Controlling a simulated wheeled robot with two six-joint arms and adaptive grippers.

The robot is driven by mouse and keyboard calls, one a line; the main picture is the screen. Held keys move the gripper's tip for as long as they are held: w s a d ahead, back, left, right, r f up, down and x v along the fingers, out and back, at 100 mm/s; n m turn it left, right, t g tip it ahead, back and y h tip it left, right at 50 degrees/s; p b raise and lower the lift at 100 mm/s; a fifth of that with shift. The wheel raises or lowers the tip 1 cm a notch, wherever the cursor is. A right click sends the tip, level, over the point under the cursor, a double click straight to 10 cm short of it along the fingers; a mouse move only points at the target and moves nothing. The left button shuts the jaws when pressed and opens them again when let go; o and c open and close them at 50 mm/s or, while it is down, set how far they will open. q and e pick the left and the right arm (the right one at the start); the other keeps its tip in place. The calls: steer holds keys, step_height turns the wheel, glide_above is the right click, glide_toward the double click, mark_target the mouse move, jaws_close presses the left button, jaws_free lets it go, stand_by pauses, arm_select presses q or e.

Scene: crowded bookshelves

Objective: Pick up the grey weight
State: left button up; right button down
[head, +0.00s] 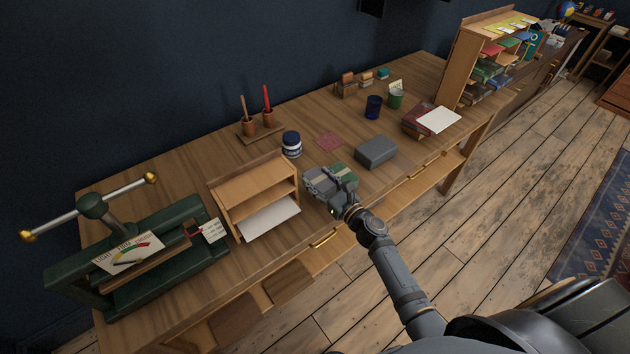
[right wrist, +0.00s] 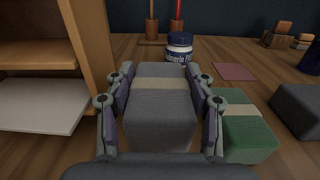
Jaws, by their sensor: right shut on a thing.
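The grey weight, a ribbed grey block with a pale band across its top, shows in the right wrist view (right wrist: 160,112) between my right gripper's fingers. In the head view the grey weight (head: 317,182) is partly covered by my right gripper (head: 333,184). The right gripper is shut on its two sides; in the right wrist view the gripper (right wrist: 160,115) has one finger along each side. I cannot tell whether the block is clear of the desk. My left gripper is not in view.
A green block (right wrist: 243,127) with a pale band is close beside the right finger. A plain grey block (head: 376,151) lies farther right. A wooden shelf unit (head: 252,184) stands to the left, a dark blue jar (head: 291,144) behind, a green press (head: 140,262) far left.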

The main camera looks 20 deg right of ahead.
steer(key=d+r, duration=0.1)
steer(key=d+r+p, duration=0.1)
steer(key=r, duration=0.1)
steer(key=d+r+p, duration=0.1)
steer(key=shift+s+r, duration=0.35)
arm_select(q)
steer(key=b, duration=0.3)
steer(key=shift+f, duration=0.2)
arm_select(e)
steer(key=s+d+r, duration=0.2)
steer(key=d+r, duration=0.2)
steer(key=d, duration=0.5)
steer(key=shift+s+d, duration=0.25)
steer(key=shift+r, duration=0.1)
